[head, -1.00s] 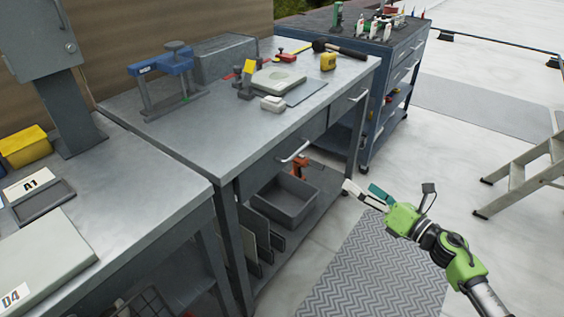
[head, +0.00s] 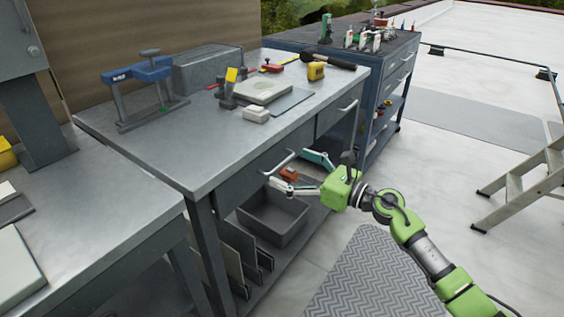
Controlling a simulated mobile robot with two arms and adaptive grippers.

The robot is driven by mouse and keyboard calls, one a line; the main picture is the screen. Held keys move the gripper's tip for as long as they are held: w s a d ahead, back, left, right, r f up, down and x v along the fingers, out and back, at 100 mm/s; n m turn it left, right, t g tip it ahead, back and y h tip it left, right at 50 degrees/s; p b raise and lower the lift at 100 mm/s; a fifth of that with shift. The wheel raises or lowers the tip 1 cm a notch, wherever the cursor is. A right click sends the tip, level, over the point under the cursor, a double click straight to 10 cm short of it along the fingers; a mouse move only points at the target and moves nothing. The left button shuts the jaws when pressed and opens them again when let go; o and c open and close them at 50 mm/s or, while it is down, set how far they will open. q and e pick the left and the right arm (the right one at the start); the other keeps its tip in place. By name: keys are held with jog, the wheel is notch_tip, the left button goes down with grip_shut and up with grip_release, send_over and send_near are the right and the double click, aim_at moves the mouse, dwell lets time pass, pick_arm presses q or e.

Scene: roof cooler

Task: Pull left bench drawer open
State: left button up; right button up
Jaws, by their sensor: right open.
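The left bench drawer (head: 240,186) sits under the near part of the metal workbench top. Its front looks flush with the bench frame, so it appears closed. Its bar handle (head: 279,162) sticks out from the front. My right gripper (head: 287,169) is open, its white finger below the handle and its teal finger to the right of it. The fingers point at the drawer front and nothing is held. Whether a finger touches the handle, I cannot tell. My left gripper is not in view.
The right bench drawer with its own handle (head: 348,106) is further along the bench. A grey bin (head: 273,222) stands on the lower shelf below my gripper. A blue tool cart (head: 384,88) is beyond. A stepladder (head: 520,180) stands at right.

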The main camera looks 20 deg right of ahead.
aim_at(282, 162)
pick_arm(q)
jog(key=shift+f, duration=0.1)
pick_arm(e)
jog(key=shift+x, duration=1.65)
